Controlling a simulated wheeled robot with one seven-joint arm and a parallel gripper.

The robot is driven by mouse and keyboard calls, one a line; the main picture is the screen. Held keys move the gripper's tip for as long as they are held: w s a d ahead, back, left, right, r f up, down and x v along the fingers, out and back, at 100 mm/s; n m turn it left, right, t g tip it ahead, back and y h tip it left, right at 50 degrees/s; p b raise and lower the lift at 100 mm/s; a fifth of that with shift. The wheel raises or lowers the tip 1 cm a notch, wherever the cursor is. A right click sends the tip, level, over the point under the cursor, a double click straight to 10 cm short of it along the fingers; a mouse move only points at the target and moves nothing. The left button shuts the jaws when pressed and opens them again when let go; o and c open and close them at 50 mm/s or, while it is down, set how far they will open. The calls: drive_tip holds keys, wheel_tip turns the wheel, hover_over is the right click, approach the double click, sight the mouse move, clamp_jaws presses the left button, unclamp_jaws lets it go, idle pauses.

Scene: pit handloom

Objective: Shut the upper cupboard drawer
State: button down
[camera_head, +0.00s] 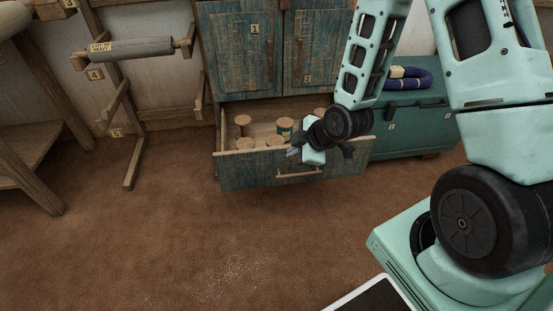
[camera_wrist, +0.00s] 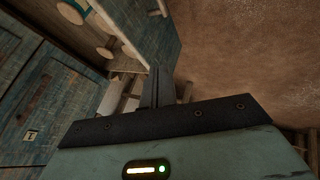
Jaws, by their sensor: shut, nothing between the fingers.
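The blue-green cupboard drawer (camera_head: 240,176) is pulled out below the cupboard doors and has a wooden handle (camera_head: 298,174) on its front. Several wooden spools (camera_head: 242,121) stand inside it. My gripper (camera_head: 292,151) is shut and empty, by the top edge of the drawer front in the head view; whether it touches cannot be told. In the wrist view my closed fingers (camera_wrist: 157,85) show beside the drawer (camera_wrist: 158,35), with spools (camera_wrist: 106,48) behind. My arm hides the drawer's right part. I see no second drawer.
The cupboard's closed doors (camera_head: 236,45) stand above the drawer. A teal chest (camera_head: 408,135) with a blue coiled thing (camera_head: 408,80) on it stands at right. A wooden stand (camera_head: 137,150) with a grey roller (camera_head: 125,48) is at left. The brown floor (camera_head: 190,240) in front is clear.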

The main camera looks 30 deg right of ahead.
drive_tip(key=f+b, duration=0.2)
drive_tip(key=b, duration=0.5)
approach(269, 156)
drive_tip(key=f, duration=0.1)
drive_tip(key=w+f, duration=0.1)
drive_tip(key=a+f, duration=0.1)
drive_tip(key=f, duration=0.1)
drive_tip(key=shift+w+a, duration=0.1)
drive_tip(key=shift+w, duration=0.1)
drive_tip(key=shift+w+r, duration=0.1)
drive_tip(key=shift+w, duration=0.5)
